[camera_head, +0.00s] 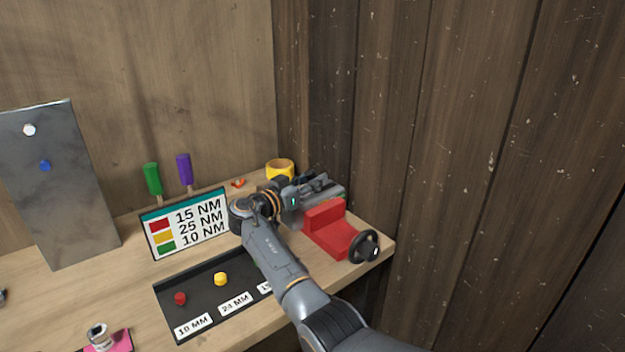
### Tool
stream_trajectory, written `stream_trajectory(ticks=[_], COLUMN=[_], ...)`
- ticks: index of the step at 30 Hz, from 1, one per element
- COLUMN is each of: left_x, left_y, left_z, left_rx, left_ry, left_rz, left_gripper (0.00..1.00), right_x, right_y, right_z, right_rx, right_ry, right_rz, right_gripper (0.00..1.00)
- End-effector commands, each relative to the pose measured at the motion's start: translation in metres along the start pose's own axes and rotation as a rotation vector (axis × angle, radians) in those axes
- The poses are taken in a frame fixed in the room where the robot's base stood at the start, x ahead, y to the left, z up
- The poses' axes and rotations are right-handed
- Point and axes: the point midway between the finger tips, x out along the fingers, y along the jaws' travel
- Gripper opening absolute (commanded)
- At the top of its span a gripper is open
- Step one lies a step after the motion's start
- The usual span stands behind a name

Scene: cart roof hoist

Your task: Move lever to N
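No lever and no letter N can be made out in the head view. My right gripper (317,184) is above the back right of the workbench, just behind a red vise (331,228) with a black handwheel. Its fingers are small and dark against the vise, and I cannot tell whether they are open or shut or whether they touch anything. My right arm comes up from the bottom and hides part of the bench and tray. My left gripper is not in view.
The workbench (60,290) holds a torque sign (187,222), a black tray (200,290) with red and yellow pieces, a yellow ring (280,168), green (153,178) and purple (185,168) handles, and an upright metal plate (65,200). Wooden walls stand behind and right.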

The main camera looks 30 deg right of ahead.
Motion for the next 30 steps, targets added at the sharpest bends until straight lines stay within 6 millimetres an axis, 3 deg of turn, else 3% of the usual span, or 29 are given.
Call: stream_trajectory(ticks=[1,3,11,16,22,30], left_x=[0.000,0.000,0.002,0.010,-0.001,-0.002], left_y=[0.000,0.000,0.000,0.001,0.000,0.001], left_z=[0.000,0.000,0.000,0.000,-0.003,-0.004], left_rx=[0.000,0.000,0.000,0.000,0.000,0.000], left_ry=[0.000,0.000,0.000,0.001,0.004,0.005], left_rz=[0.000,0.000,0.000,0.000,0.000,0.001], left_gripper=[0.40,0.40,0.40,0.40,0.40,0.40], right_x=[0.000,0.000,0.002,0.017,0.037,0.041], right_y=[0.000,0.000,0.001,0.004,0.008,0.008], right_z=[0.000,0.000,-0.001,-0.008,-0.013,-0.009], right_rx=[0.000,0.000,0.007,0.044,0.077,0.084], right_ry=[0.000,0.000,-0.023,-0.195,-0.422,-0.477], right_rz=[0.000,0.000,-0.001,-0.015,-0.037,-0.044], right_gripper=[0.10,0.00,0.00,0.00,0.00,0.00])
